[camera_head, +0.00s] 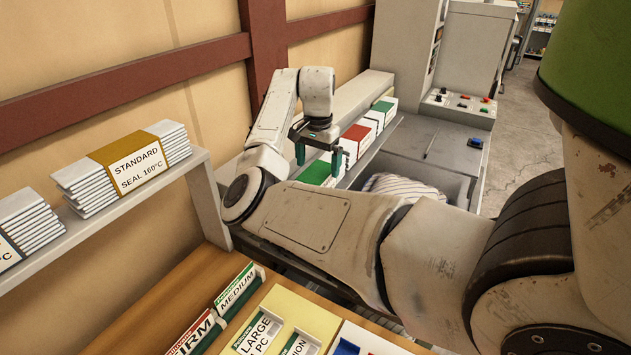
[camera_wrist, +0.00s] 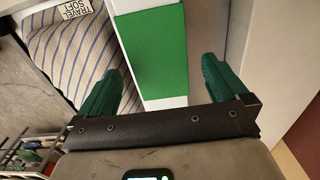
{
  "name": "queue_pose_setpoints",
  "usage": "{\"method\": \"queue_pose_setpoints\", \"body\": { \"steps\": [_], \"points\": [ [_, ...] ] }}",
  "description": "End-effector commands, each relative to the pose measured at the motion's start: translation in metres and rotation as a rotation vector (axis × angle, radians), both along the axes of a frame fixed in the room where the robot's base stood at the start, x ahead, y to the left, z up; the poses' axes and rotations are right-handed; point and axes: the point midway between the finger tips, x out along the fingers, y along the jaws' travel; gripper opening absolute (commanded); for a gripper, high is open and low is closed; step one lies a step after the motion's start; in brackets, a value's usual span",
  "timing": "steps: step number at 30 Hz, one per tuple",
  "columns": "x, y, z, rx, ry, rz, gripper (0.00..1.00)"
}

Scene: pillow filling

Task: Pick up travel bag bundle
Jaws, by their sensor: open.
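Two bundles of white flat bags stand on the grey wall shelf at left in the head view. The nearer bundle (camera_head: 28,222) is cut by the picture edge, and its label shows only "°C". The other bundle (camera_head: 125,165) has a tan band reading "STANDARD SEAL 160°C". I see no label naming a travel bag bundle. My gripper (camera_head: 319,160) is open and empty, well to the right of both bundles, above a green-topped white box (camera_head: 317,175). In the wrist view the green top (camera_wrist: 152,50) shows between the fingers, and contact cannot be told.
A red-topped box (camera_head: 357,133) and another green-topped box (camera_head: 384,106) stand farther back. Labelled trays (camera_head: 262,330) cover the wooden bench. The wall shelf (camera_head: 95,225) juts out.

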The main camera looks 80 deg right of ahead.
Motion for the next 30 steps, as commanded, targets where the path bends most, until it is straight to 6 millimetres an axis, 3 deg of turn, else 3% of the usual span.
{"method": "queue_pose_setpoints", "body": {
  "steps": [5,15,23,30],
  "points": [
    [0.001,0.001,-0.011,0.001,0.0,0.0,1.0],
    [0.003,0.005,-0.054,0.001,0.0,-0.001,1.0],
    [0.003,0.005,-0.058,0.0,-0.001,-0.001,1.0],
    [0.003,0.005,-0.058,0.0,-0.001,-0.001,0.79]
  ]
}}
